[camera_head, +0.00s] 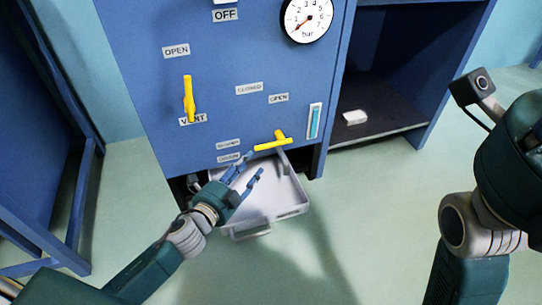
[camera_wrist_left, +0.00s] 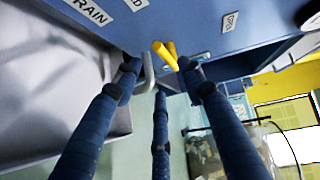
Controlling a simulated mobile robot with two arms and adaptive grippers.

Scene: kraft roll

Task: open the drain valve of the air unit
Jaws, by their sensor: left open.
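The yellow drain valve handle (camera_head: 272,143) is low on the front of the blue air unit (camera_head: 235,55). Its bar lies nearly level, with a small label reading OPEN (camera_head: 278,98) above it. My left gripper (camera_head: 253,166) is open just below and left of the handle. In the left wrist view the handle (camera_wrist_left: 165,53) shows beyond the spread fingertips (camera_wrist_left: 158,72), roughly between them. No grip on it shows, and I cannot tell whether a finger touches it. My right arm shows at the right, but its gripper does not.
A yellow vent handle (camera_head: 189,100) stands upright higher on the panel. A pressure gauge (camera_head: 307,17) and a sight glass (camera_head: 314,121) are to the right. A grey tray (camera_head: 290,198) is on the floor beneath the valve. An open blue shelf (camera_head: 385,105) holds a white block (camera_head: 355,117).

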